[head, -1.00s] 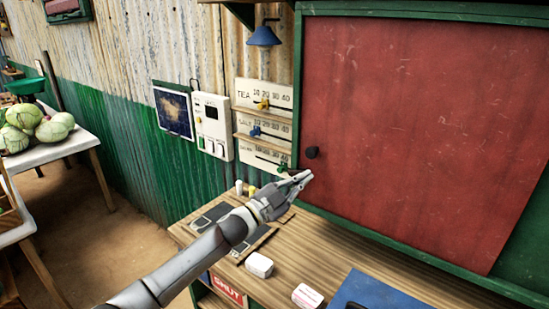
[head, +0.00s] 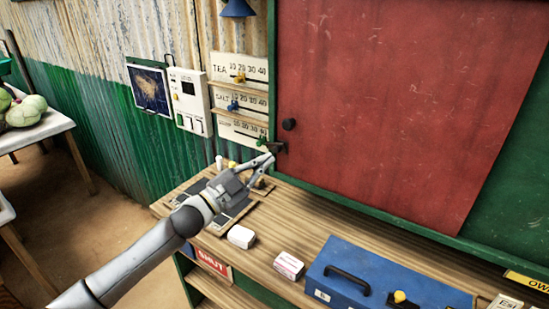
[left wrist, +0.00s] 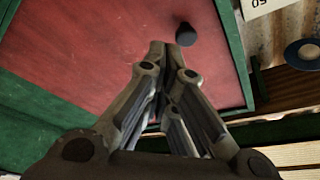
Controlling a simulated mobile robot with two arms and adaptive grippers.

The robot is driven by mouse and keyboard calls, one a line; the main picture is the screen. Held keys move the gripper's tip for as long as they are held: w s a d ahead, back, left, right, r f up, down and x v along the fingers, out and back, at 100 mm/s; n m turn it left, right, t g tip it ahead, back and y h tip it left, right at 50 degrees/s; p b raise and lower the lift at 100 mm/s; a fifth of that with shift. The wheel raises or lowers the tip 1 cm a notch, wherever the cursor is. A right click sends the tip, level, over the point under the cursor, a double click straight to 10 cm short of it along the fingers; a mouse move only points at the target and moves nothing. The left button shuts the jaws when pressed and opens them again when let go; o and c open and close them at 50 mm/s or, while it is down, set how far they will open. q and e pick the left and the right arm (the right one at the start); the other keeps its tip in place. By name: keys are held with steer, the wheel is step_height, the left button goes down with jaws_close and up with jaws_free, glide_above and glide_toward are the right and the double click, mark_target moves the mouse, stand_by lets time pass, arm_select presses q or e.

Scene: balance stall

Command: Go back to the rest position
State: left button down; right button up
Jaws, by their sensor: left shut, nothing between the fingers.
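My left gripper (head: 268,157) is shut and empty, in front of the counter's back edge near the lower left of a red panel (head: 400,110). Its fingertips (left wrist: 165,62) point toward the red panel in the left wrist view. A round dark knob (head: 288,124) on the panel is just above and right of the fingertips; it also shows in the left wrist view (left wrist: 186,35). A small dark latch-like piece (head: 276,147) is right by the fingertips; I cannot tell whether they touch it. My right gripper is not in view.
The wooden counter (head: 330,225) holds a white box (head: 241,237), a pink-white box (head: 289,265) and a blue case (head: 375,280). Slider boards (head: 240,100) and a white wall unit (head: 191,103) hang at the left. A table with cabbages (head: 40,130) stands far left.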

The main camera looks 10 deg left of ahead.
arm_select(q)
steer(key=shift+s+a+f, duration=0.1)
steer(key=shift+s+a, duration=0.1)
steer(key=shift+s, duration=0.6)
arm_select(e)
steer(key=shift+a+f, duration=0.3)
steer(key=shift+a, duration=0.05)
arm_select(q)
steer(key=shift+w, duration=0.1)
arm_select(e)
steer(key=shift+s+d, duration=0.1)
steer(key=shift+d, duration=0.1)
